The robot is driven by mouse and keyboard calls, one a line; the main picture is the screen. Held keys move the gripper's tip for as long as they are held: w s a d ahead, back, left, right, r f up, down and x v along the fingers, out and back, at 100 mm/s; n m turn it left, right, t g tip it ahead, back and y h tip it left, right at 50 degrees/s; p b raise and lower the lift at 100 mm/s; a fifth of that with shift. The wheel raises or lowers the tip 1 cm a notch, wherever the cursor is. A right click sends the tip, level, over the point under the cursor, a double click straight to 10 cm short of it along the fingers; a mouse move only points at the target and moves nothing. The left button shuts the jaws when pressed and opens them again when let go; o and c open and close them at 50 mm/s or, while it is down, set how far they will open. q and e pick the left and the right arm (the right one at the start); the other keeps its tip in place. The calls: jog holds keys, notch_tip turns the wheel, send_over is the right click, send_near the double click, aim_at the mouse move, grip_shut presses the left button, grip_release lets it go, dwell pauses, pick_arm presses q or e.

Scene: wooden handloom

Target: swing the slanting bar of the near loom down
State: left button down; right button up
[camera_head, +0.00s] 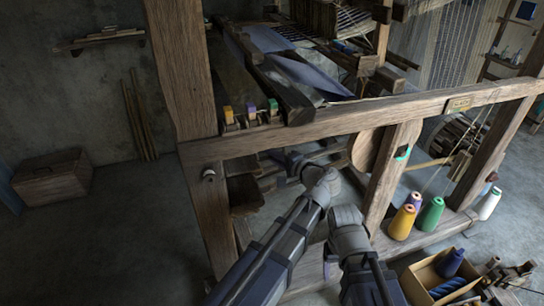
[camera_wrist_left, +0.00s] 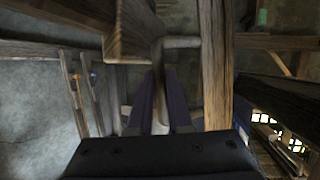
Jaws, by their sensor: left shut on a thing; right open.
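The slanting bar (camera_head: 270,85) of the near loom is a dark wooden beam. It runs from the upper left down to the front rail (camera_head: 340,118). My left gripper (camera_head: 280,158) reaches under that rail, partly hidden by shadow and its own wrist. In the left wrist view its two fingers (camera_wrist_left: 161,108) are shut on a bent grey handle (camera_wrist_left: 181,43), beside a wooden beam end (camera_wrist_left: 132,30). I cannot tell how the handle joins the slanting bar. My right gripper (camera_head: 331,262) is low beside its wrist, dark and hard to make out, and appears empty.
The loom's thick left post (camera_head: 185,70) stands close to my left arm.

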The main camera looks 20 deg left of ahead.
pick_arm(q)
jog(key=shift+f, duration=0.1)
jog(key=f+b, duration=0.2)
jog(key=b, duration=0.1)
jog(key=m+b, duration=0.1)
jog(key=shift+s+a+f+y, duration=0.35)
jog(key=shift+f+y, duration=0.05)
jog(key=c, duration=0.8)
grip_release()
jog(key=shift+c, duration=0.2)
jog(key=shift+r, duration=0.1)
